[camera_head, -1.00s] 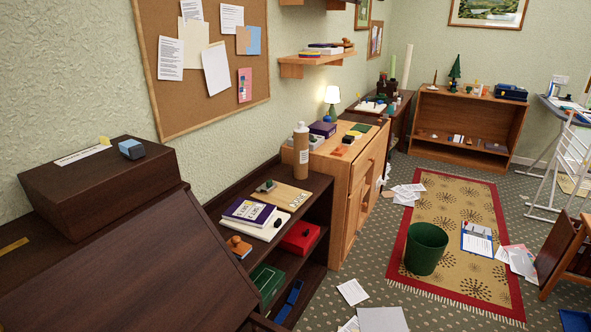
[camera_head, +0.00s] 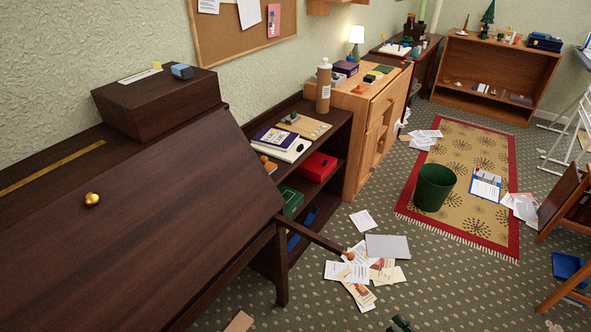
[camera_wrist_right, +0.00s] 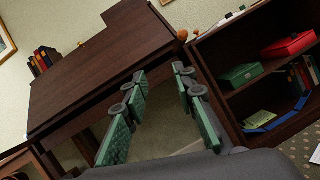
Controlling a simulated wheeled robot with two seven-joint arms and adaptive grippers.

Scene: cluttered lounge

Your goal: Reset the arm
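My right gripper (camera_head: 401,324) just enters the bottom edge of the head view as a small dark tip above the carpet. In the right wrist view the right gripper (camera_wrist_right: 160,76) shows two dark fingers with green pads, spread apart with nothing between them. Beyond the fingers is the dark wooden slant-top desk (camera_wrist_right: 105,70), which also fills the left of the head view (camera_head: 150,200). I see no contact between the gripper and the desk. My left gripper is in neither view.
A dark shelf unit (camera_head: 343,135) with books and boxes stands beside the desk. Papers (camera_head: 350,270) lie on the carpet in front of it. A green bin (camera_head: 434,188) stands on the rug (camera_head: 465,160). A wooden chair (camera_head: 570,215) is at the right.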

